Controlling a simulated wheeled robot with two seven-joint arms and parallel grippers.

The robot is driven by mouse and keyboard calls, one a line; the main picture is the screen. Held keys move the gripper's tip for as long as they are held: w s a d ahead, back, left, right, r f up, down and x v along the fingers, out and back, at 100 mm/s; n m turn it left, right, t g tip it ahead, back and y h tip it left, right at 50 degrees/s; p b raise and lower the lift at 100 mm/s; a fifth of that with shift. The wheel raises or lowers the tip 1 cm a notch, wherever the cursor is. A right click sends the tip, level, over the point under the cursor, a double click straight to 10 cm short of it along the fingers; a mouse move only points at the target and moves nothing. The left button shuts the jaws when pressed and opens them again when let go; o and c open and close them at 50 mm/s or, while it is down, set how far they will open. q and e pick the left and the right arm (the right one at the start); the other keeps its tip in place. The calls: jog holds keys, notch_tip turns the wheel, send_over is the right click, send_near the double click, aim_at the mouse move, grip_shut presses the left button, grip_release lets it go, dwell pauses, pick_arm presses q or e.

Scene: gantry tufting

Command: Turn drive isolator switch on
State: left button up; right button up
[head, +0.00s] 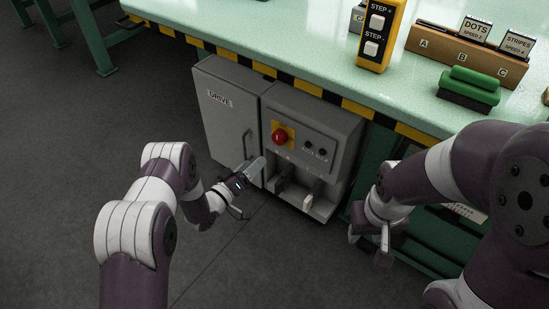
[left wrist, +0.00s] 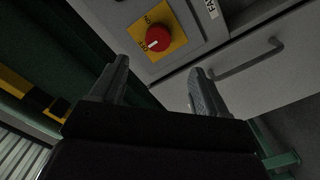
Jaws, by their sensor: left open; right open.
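The drive isolator switch (head: 282,136) is a red round knob on a yellow plate on the grey cabinet's front. In the left wrist view the red knob (left wrist: 160,36) has a white mark on the side by the OFF lettering, with ON at another edge of the plate. My left gripper (head: 250,188) is open and empty, below and left of the knob and apart from it. Its two fingers (left wrist: 158,80) frame the space below the knob in the left wrist view. My right gripper (head: 368,243) is open and empty, low and right of the cabinet.
The cabinet door (head: 225,110) marked DRIVE has a vertical handle (head: 247,143). Two dark buttons (head: 315,149) sit right of the knob. An open recess (head: 320,205) lies below. The striped table edge (head: 305,87) overhangs the cabinet. Floor in front is clear.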

aim_at(277, 140)
pick_arm(q)
jog(key=b+x, duration=0.4)
jog(key=x, duration=0.7)
jog(key=shift+b, duration=0.35)
jog(key=shift+w+d+r, duration=0.15)
jog(key=shift+w+d, duration=0.1)
jog(key=shift+w, duration=0.1)
jog(key=c, duration=1)
